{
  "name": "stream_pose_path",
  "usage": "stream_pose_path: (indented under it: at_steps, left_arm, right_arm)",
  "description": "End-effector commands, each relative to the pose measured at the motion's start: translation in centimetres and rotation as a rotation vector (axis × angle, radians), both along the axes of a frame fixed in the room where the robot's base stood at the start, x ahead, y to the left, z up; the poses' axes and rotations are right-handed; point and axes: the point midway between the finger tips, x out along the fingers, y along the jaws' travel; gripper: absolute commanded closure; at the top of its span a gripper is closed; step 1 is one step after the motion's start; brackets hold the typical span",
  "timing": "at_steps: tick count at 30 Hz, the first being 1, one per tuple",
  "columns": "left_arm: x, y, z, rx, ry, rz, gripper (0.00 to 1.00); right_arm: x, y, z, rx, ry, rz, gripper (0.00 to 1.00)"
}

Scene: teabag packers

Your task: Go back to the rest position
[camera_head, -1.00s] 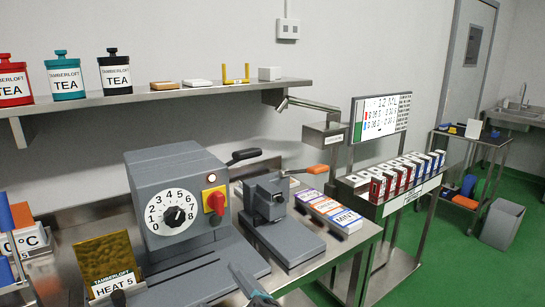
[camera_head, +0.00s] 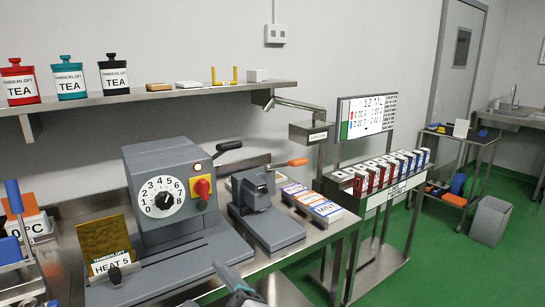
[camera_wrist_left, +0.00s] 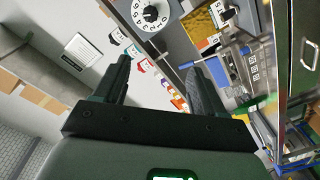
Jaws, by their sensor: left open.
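My left gripper (camera_head: 232,280) shows at the bottom edge of the head view, in front of the grey sealing machine (camera_head: 165,200) with the numbered dial. In the left wrist view my left gripper (camera_wrist_left: 160,75) has its two dark fingers wide apart. Nothing is between them. The dial machine also shows beyond the fingers in the wrist view (camera_wrist_left: 180,30). My right gripper is not in view.
A grey press (camera_head: 262,210) with an orange-tipped lever stands right of the machine, beside several small boxes (camera_head: 312,203). A gold pouch (camera_head: 104,240) labelled "HEAT 5" stands to the left. A wall shelf (camera_head: 150,97) holds tea tins.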

Motion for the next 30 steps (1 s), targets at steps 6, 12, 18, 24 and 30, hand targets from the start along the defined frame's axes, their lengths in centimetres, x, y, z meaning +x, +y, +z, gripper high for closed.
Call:
stream_pose_path:
  at_steps: [6, 12, 18, 24, 30]
  left_arm:
    - [2.7, 5.2, -4.4, 0.056, 0.108, 0.141, 0.29]
    - [4.8, 10.6, -10.1, 0.153, 0.234, 0.215, 0.29]
    - [6.7, 16.2, -21.8, 0.219, 0.489, 0.093, 0.29]
    - [2.7, 16.6, -37.9, 0.088, 0.866, -0.291, 0.29]
    - [-7.1, 8.9, -47.0, -0.137, 1.188, -0.808, 0.29]
  right_arm:
    - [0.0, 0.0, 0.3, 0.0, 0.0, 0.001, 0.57]
    - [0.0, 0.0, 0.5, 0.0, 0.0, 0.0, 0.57]
    - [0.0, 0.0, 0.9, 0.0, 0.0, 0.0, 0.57]
    - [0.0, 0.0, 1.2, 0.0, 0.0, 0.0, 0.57]
    - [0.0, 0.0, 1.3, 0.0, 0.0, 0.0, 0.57]
